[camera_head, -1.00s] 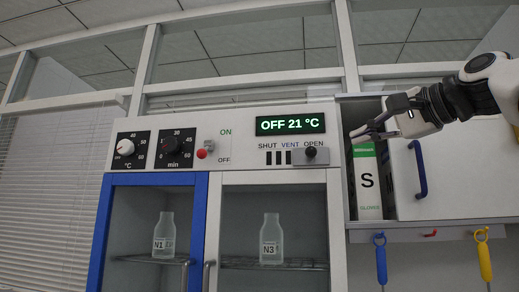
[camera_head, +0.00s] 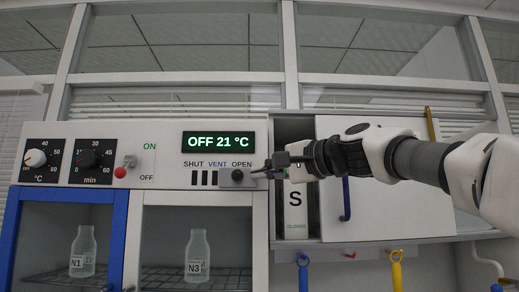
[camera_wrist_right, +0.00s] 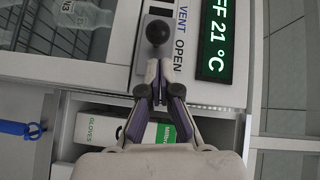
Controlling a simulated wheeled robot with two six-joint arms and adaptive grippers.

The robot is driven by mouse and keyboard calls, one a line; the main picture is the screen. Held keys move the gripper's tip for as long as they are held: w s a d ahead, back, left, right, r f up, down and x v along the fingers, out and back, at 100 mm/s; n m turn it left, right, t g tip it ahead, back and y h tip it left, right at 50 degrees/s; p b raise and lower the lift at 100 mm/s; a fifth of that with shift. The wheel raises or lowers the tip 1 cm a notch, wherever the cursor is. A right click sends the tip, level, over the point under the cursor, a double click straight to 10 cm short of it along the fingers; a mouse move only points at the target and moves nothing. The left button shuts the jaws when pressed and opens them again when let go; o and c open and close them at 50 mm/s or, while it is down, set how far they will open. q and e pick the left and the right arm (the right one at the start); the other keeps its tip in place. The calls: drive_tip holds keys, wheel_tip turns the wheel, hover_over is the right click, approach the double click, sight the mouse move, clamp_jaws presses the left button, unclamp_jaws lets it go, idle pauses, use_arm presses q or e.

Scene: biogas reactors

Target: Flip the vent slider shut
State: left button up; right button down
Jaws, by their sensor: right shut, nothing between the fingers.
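The vent slider has a dark round knob (camera_head: 238,175) on a grey plate, at the right end of its track under the word OPEN. The slots (camera_head: 204,178) to its left, under SHUT and VENT, are bare. My right gripper (camera_head: 264,172) is shut and empty, its fingertips just right of the knob. In the right wrist view the knob (camera_wrist_right: 158,32) stands just beyond the closed fingertips (camera_wrist_right: 159,66); I cannot tell whether they touch it. My left gripper is not in view.
Above the slider is a display (camera_head: 219,141) reading OFF 21 °C. Left are two dials (camera_head: 88,159) and a red-tipped switch (camera_head: 121,172). A gloves box (camera_head: 296,212) stands in the shelf to the right. Bottles N1 (camera_head: 83,253) and N3 (camera_head: 197,257) stand below.

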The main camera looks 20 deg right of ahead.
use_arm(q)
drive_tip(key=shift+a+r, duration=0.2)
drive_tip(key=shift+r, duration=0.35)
use_arm(e)
drive_tip(key=shift+w+a+f, duration=0.1)
drive_tip(key=shift+w+a, duration=0.4)
drive_tip(key=shift+a, duration=0.15)
drive_tip(key=a, duration=0.2)
drive_tip(key=w+a, duration=0.1)
drive_tip(key=a, duration=0.2)
drive_tip(key=w+a+p, duration=0.1)
drive_tip(key=a, duration=0.1)
drive_tip(key=shift+w+a, duration=0.1)
drive_tip(key=shift+a, duration=0.05)
drive_tip(key=shift+d, duration=0.25)
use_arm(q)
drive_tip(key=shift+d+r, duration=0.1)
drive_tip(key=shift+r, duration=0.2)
use_arm(e)
drive_tip(key=shift+a, duration=0.1)
